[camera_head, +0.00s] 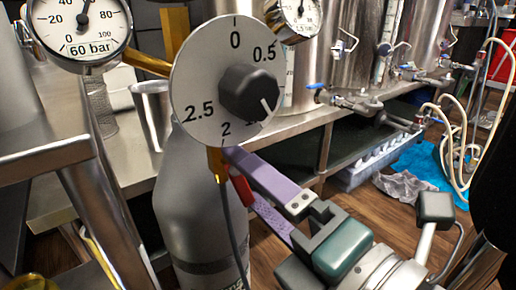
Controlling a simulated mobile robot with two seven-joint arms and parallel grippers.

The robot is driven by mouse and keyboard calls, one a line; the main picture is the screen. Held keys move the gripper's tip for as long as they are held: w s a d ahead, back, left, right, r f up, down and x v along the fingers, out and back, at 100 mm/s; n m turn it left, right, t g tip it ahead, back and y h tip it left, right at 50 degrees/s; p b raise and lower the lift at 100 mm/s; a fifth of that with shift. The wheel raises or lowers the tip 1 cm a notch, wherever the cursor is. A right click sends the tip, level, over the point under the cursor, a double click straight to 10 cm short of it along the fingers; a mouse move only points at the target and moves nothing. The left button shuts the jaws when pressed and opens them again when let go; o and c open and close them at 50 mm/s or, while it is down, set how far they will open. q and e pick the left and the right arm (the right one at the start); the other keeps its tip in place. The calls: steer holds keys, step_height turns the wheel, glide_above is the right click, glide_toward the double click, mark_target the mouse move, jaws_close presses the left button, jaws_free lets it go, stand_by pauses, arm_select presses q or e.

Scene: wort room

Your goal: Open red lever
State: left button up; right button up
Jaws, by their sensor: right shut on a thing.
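The red lever (241,190) is a small red piece below the round dial, beside the brass fitting (216,162) on top of a grey gas cylinder (190,222). My right gripper (244,181) comes in from the lower right. Its two purple fingers are shut on the red lever, one finger above and one below it. The fingers hide part of the lever. My left gripper is not in view.
A dial with a black knob (248,92) stands just above the fingers. A pressure gauge (78,28) is at the upper left. A dark hose (232,235) hangs from the fitting. A steel table (300,130) and tanks (350,70) stand behind.

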steer(key=shift+a+m, duration=0.1)
steer(key=shift+m, duration=0.5)
steer(key=shift+s, duration=0.1)
steer(key=shift+f, duration=0.1)
steer(key=o, duration=1.1)
steer(key=v, duration=1)
steer(key=shift+p, duration=0.35)
